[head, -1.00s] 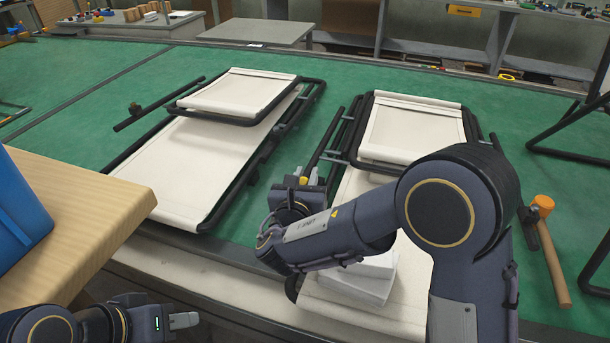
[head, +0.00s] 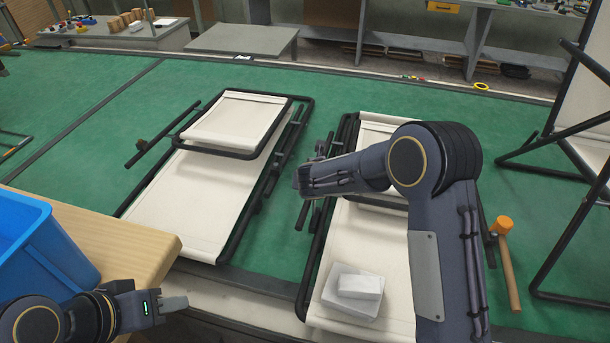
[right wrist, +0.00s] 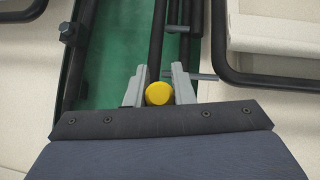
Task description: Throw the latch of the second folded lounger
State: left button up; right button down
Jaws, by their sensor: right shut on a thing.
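Two folded loungers with cream fabric and black tube frames lie on the green surface. The left lounger (head: 205,190) is in full view. The right lounger (head: 350,235) is partly hidden by my right arm. My right gripper (right wrist: 158,90) is at the left side of the right lounger, its grey fingers closed around a round yellow knob (right wrist: 158,94). Black bars and a thin grey cross rod show just beyond the fingers. In the head view my forearm mostly hides the knob. My left gripper (head: 172,303) is low at the left, apart from both loungers, its jaw gap unclear.
A blue bin (head: 40,250) stands on a wooden surface (head: 115,240) at the left. White boxes (head: 352,290) lie on the right lounger's near end. An orange-headed mallet (head: 506,260) lies to its right, near a standing black frame (head: 550,225). Green surface is free left of the left lounger.

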jog(key=w+f, duration=0.1)
jog(key=w+d+f, duration=0.1)
jog(key=w, duration=0.1)
jog(key=shift+w+d, duration=0.1)
jog(key=shift+w, duration=0.05)
jog(key=shift+f, duration=0.15)
dwell(0.5)
jog(key=c, duration=1.3)
grip_release()
jog(key=shift+o, duration=0.2)
jog(key=shift+r, duration=0.2)
